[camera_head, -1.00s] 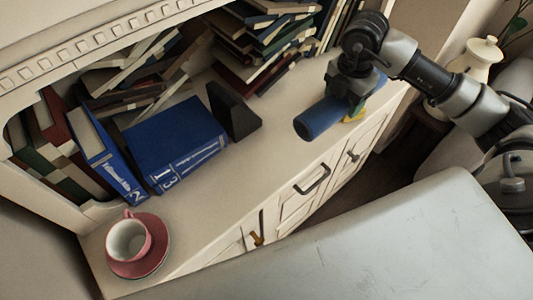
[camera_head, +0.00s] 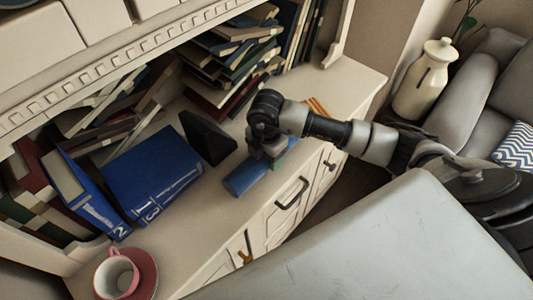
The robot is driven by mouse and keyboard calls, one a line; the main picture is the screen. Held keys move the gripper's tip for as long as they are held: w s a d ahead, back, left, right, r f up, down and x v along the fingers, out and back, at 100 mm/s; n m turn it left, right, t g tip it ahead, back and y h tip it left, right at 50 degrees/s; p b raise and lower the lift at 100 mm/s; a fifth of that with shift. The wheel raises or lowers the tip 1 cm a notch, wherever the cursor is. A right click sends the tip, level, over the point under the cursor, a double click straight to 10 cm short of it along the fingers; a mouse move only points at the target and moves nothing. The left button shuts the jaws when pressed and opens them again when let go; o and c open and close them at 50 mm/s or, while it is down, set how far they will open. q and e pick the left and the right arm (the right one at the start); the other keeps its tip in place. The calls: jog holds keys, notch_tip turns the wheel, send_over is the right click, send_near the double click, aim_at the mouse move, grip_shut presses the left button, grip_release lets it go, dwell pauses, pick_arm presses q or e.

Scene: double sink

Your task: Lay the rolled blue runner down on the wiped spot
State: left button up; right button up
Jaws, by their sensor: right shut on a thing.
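The rolled blue runner (camera_head: 244,178) is at the front edge of the cream cabinet top (camera_head: 181,202), to the right of the black bookend. My right gripper (camera_head: 267,152) comes down from above and is shut on the roll near its far end. I cannot tell whether the roll touches the surface or hangs just above it. A small green piece (camera_head: 288,155) shows beside the gripper, partly hidden. I cannot make out a wiped spot. My left gripper is not in view.
Blue binders (camera_head: 153,178), a black bookend (camera_head: 207,138) and stacked books (camera_head: 232,60) line the back. A pink cup (camera_head: 116,277) on a saucer stands front left. Orange striped items (camera_head: 318,107) lie to the right. Bare surface lies between binders and front edge.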

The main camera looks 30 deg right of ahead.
jog(key=shift+f, duration=0.2)
jog(key=shift+f, duration=0.2)
jog(key=o, duration=1)
jog(key=shift+o, duration=0.2)
jog(key=shift+r, duration=0.1)
notch_tip(320, 180, up, 12)
jog(key=shift+r+b, duration=0.15)
jog(key=shift+b, duration=0.3)
